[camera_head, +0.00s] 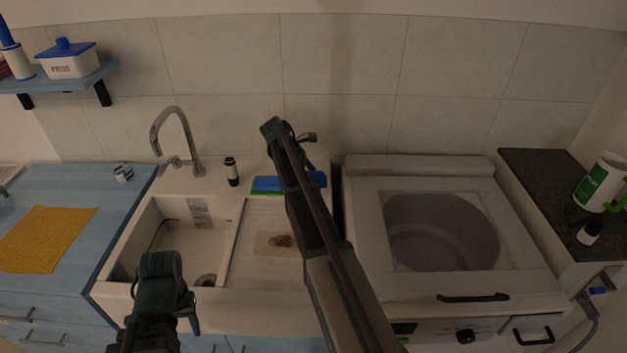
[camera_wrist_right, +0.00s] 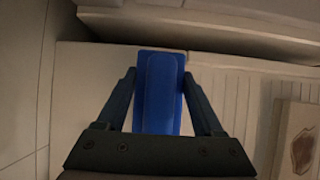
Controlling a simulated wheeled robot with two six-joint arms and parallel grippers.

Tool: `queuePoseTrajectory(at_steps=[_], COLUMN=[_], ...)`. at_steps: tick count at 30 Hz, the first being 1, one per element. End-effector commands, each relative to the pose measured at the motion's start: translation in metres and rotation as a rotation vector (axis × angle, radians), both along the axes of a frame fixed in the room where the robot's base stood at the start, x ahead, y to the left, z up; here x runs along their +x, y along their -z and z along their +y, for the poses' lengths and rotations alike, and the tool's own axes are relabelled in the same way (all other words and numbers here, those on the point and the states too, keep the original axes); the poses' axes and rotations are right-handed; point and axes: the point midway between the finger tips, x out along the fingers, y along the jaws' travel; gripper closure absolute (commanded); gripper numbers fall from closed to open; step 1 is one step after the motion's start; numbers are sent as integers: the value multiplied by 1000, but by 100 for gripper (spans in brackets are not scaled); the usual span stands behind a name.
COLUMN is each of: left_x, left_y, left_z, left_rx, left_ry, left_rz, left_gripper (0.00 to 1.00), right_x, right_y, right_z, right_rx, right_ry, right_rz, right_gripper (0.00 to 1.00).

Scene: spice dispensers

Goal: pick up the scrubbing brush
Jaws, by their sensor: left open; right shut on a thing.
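The scrubbing brush appears to be the long blue piece with a green lower edge (camera_head: 267,184) at the back of the sink's drainboard. My right arm crosses in front of its middle and hides my right gripper in the head view. In the right wrist view the blue brush (camera_wrist_right: 158,95) lies lengthwise between the two fingers of my right gripper (camera_wrist_right: 159,88), which is shut on it. The picture does not clearly show whether the brush is lifted. My left gripper (camera_head: 189,314) is open over the sink's front edge; its fingers show only partly.
The sink basin (camera_head: 150,240) and tap (camera_head: 172,130) are left of the drainboard, with a small dark bottle (camera_head: 231,171) behind. A board with a brown mark (camera_head: 268,243) lies on the drainboard. A washing machine (camera_head: 445,285) stands right. A yellow cloth (camera_head: 45,240) lies on the left counter.

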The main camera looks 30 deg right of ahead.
Motion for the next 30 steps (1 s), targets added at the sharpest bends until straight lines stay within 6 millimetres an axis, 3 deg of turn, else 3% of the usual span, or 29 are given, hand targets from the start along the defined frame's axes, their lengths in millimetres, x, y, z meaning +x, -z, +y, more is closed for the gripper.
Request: queuePoseTrajectory(at_steps=[7, 9, 21, 30], left_x=[0, 0, 0, 0], left_y=[-37, -31, -39, -42], left_z=[0, 0, 0, 0], left_rx=[0, 0, 0, 0], left_ry=[0, 0, 0, 0], left_rz=[0, 0, 0, 0], left_gripper=[50, 50, 50, 50], right_x=[-2, -20, -89, -113], right_y=[-37, -31, -40, -42], right_z=[1, 16, 82, 108], right_rx=[0, 0, 0, 0], right_ry=[0, -2, -3, -1], right_rz=[0, 0, -1, 0], right_gripper=[91, 91, 91, 91])
